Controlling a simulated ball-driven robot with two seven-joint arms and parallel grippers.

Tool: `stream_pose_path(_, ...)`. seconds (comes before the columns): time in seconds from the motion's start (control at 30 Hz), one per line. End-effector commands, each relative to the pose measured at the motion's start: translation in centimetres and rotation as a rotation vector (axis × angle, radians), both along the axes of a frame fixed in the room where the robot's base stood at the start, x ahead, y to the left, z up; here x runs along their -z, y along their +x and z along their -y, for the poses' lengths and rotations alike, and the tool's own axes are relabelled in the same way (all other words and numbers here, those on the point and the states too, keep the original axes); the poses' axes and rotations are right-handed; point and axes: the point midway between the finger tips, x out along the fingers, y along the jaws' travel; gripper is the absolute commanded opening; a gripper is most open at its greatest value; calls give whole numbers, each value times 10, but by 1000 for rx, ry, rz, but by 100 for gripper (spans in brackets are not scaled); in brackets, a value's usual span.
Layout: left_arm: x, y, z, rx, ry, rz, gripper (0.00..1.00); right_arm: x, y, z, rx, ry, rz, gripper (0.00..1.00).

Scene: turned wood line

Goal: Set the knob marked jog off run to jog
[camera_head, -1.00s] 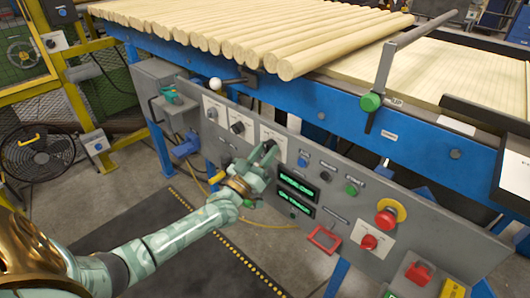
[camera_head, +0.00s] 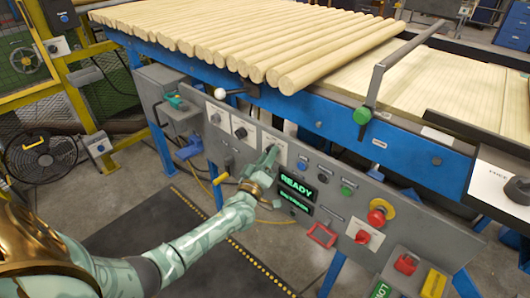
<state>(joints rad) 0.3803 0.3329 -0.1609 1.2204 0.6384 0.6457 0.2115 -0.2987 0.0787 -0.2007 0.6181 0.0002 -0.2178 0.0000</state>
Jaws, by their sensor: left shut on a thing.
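My left gripper (camera_head: 270,156) reaches up from the left to the grey control panel and is shut on a dark knob (camera_head: 276,147) there. The knob sits on the rightmost of three white label plates (camera_head: 281,141). The fingers hide part of the knob, and its marking is too small to read, so I cannot tell its pointer position. Right of the gripper, a black display (camera_head: 297,187) shows READY in green, with a second green line below it. My right gripper is not in view.
Two other dark knobs (camera_head: 241,132) (camera_head: 215,118) sit left on the panel. To the right are a green button (camera_head: 346,190), a red emergency button (camera_head: 379,214) and a red handle (camera_head: 322,235). Wooden rods (camera_head: 250,45) lie on the blue frame above.

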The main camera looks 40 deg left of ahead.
Motion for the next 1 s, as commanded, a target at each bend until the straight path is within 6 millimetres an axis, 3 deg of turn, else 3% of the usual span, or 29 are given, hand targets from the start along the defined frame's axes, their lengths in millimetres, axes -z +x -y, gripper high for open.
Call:
stream_pose_path(0.4, -2, 0, 1, 0, -204, -17, 9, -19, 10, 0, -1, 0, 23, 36)
stream_pose_path(0.97, 0, 0, 1, -1, -240, -21, 9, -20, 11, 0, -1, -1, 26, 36)
stream_pose_path(1.0, 0, 0, 1, -1, -240, -21, 37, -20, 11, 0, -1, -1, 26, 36)
